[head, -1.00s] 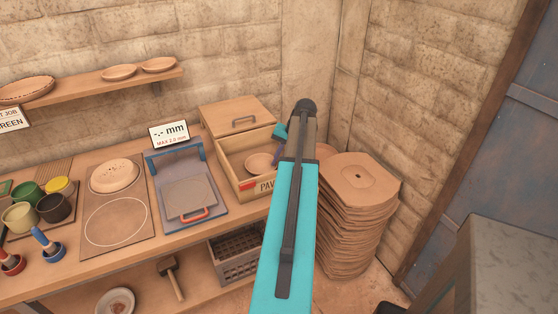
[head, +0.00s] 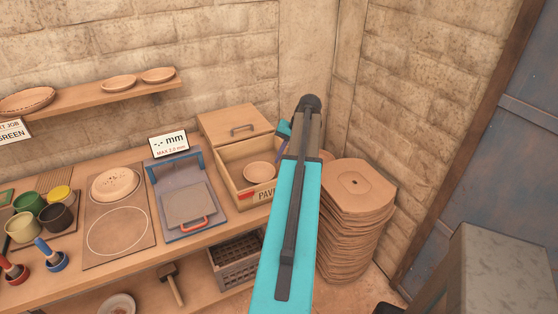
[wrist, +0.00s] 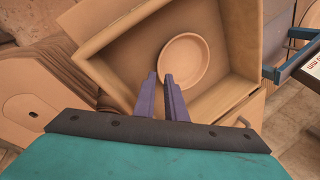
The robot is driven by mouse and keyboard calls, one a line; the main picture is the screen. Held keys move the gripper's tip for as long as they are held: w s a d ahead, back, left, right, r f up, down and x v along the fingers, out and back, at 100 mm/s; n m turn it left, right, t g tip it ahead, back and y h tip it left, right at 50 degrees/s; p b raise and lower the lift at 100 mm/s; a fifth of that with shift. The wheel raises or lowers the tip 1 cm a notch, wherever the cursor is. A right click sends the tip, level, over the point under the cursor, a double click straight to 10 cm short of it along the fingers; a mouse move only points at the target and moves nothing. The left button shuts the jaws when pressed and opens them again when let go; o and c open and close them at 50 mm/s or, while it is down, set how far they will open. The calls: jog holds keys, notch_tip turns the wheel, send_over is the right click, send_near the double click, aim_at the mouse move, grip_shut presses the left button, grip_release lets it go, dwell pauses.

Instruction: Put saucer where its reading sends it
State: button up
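The terracotta saucer (head: 260,171) lies inside an open wooden box (head: 234,189); part of the box's front label, "PAV", shows and my arm hides the rest. The wrist view shows the saucer (wrist: 187,58) flat on the box floor by one wall. My gripper (wrist: 160,76) is above the box, its two purple fingers slightly parted with nothing between them. Their tips overlap the saucer's near rim in the picture and look apart from it. In the head view my arm hides most of the gripper. The gauge's display (head: 170,143) reads "-.- mm", "MAX 2.0 mm"; its plate (head: 187,203) is empty.
A dark crate (head: 236,258) is below the bench. Paint pots (head: 57,216) and a bisque dish (head: 116,184) are to the left.

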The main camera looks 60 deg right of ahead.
jog(key=p+v, duration=0.3)
jog(key=v, duration=0.3)
dwell(0.8)
